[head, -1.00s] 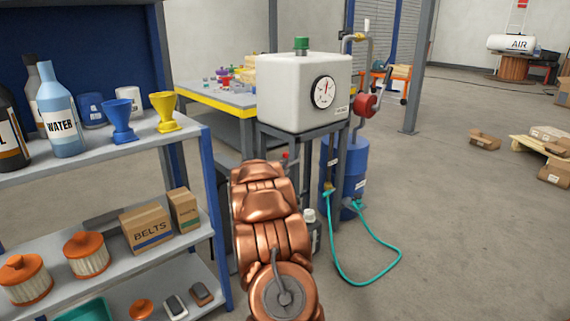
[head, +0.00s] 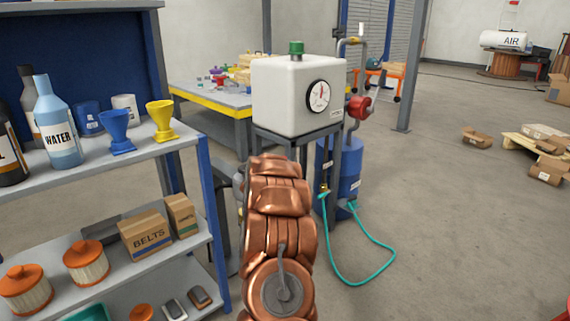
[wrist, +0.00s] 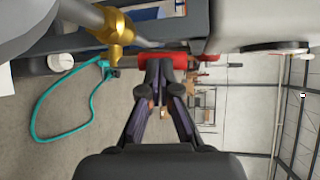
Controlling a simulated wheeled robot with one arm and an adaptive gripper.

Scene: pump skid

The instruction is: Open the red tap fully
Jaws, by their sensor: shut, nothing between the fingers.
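The red tap shows in the wrist view as a red handle (wrist: 180,61) beside a brass body (wrist: 116,34) on a grey pipe. My gripper (wrist: 160,64) is shut and empty, its fingertips overlapping the middle of the red handle in the picture. I cannot tell whether they touch it. In the head view my copper-coloured arm hides the tap and my gripper.
A teal hose (head: 352,282) loops on the floor to the right. A loaded shelf (head: 170,150) stands close on the left.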

